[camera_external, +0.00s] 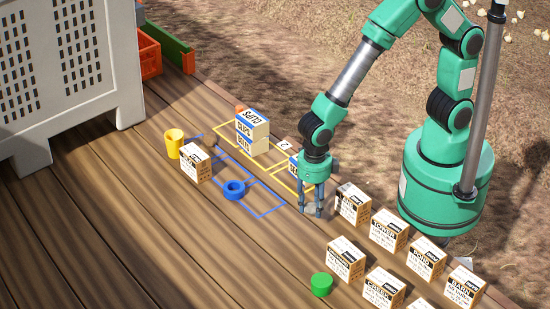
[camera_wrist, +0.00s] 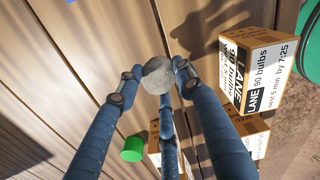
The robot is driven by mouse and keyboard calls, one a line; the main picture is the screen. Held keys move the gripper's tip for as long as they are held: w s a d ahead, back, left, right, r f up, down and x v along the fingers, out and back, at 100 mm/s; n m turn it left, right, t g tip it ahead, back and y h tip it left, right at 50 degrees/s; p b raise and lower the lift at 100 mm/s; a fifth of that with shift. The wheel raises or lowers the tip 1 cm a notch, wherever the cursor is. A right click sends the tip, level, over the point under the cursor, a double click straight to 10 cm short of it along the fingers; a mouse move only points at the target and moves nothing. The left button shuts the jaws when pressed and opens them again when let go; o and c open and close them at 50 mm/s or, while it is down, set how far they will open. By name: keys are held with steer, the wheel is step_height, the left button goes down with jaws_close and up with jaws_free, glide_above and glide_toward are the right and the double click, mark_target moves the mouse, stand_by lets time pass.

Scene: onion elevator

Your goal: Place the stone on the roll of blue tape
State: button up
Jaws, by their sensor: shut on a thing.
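My gripper (camera_external: 312,208) reaches down over the wooden deck, beside a box. Its fingers are closed around the grey stone (camera_wrist: 158,76), which shows between the fingertips in the wrist view. In the external view the stone (camera_external: 311,210) is small and partly hidden by the fingers. I cannot tell whether it touches the deck. The roll of blue tape (camera_external: 234,190) lies on the deck to the left of my gripper, inside blue marked lines. Nothing is seen on top of it.
Several labelled boxes stand to the right, one (camera_external: 353,204) close to my gripper. A green cylinder (camera_external: 321,284) is in front. A yellow cup (camera_external: 174,144), a box (camera_external: 195,162) and stacked boxes (camera_external: 252,132) stand around the tape. Deck between gripper and tape is clear.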

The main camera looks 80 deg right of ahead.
steer(key=w+d+r+m, duration=0.1)
steer(key=w+d+m, duration=0.1)
steer(key=w+d, duration=0.3)
steer(key=w+d+r+m, duration=0.1)
steer(key=w+d, duration=0.4)
steer(key=d, duration=0.6)
steer(key=shift+w+d+r+m+b, duration=0.15)
steer(key=shift+w+d+m+b, duration=0.15)
steer(key=shift+m, duration=0.4)
steer(key=shift+w, duration=0.15)
glide_above(234, 187)
steer(key=shift+s+f+p, duration=0.45)
steer(key=shift+f, duration=0.3)
steer(key=shift+w, duration=0.1)
steer(key=shift+w+a, duration=0.1)
steer(key=shift+w, duration=0.1)
steer(key=shift+w+f, duration=0.15)
steer(key=shift+f, duration=1.6)
steer(key=shift+f, duration=0.2)
